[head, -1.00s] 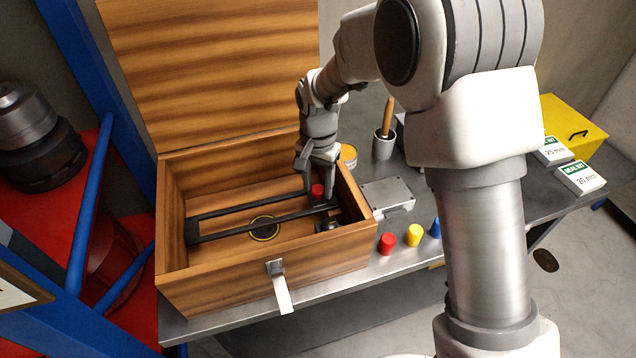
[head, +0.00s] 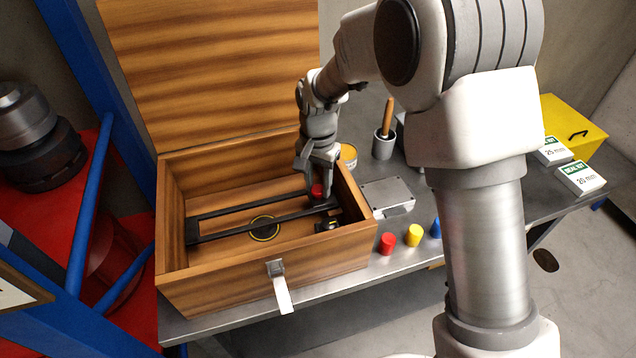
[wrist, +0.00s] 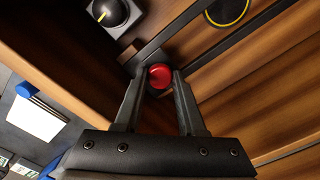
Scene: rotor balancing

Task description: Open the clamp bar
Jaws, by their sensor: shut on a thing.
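The black clamp bar (head: 263,226) lies low across the inside of the open wooden box, and a red knob (head: 317,189) sits at its right end. My gripper (head: 319,192) reaches down into the right side of the box with its fingers on either side of the knob. In the wrist view the red knob (wrist: 160,76) shows between the two fingertips, and my gripper (wrist: 157,78) is shut on it. The fingers hide part of the knob in the head view.
The wooden box (head: 215,283) has its lid (head: 205,70) up and a latch (head: 279,285) hanging at the front. A black knob (head: 327,225) sits inside the right front corner. Red (head: 387,243) and yellow (head: 414,235) pegs and a grey box (head: 387,195) stand to the right.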

